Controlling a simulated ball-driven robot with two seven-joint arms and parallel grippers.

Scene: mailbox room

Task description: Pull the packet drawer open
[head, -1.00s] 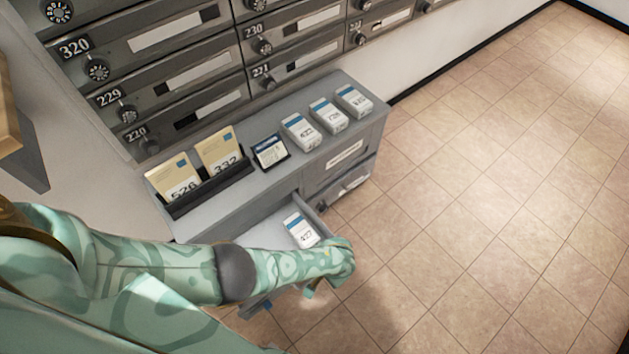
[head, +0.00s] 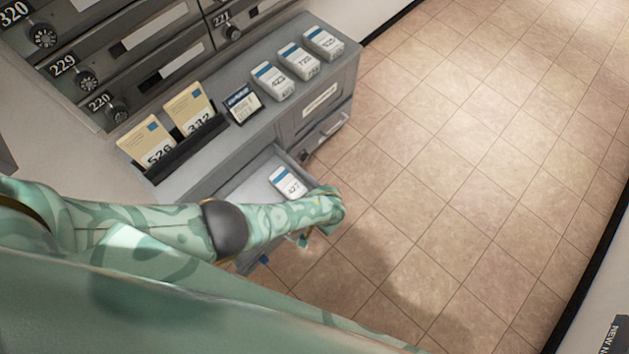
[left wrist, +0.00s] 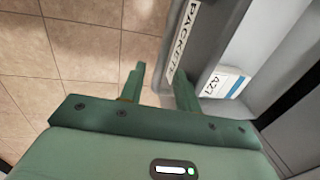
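The packet drawer (head: 246,190) stands pulled out from the grey cabinet, with its inside showing. A white and blue packet (head: 287,183) lies in it, and shows in the left wrist view (left wrist: 229,82). My left gripper (head: 306,238) is at the drawer's front end, mostly hidden by my forearm in the head view. In the left wrist view, its fingers (left wrist: 159,72) are apart, with floor between them. One finger overlaps the drawer front (left wrist: 207,30), beside the "PACKETS" label (left wrist: 180,42); contact cannot be told. My right gripper is not in view.
A closed drawer with a handle (head: 328,128) is beside the open one. Tiled floor (head: 450,150) is clear to the right.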

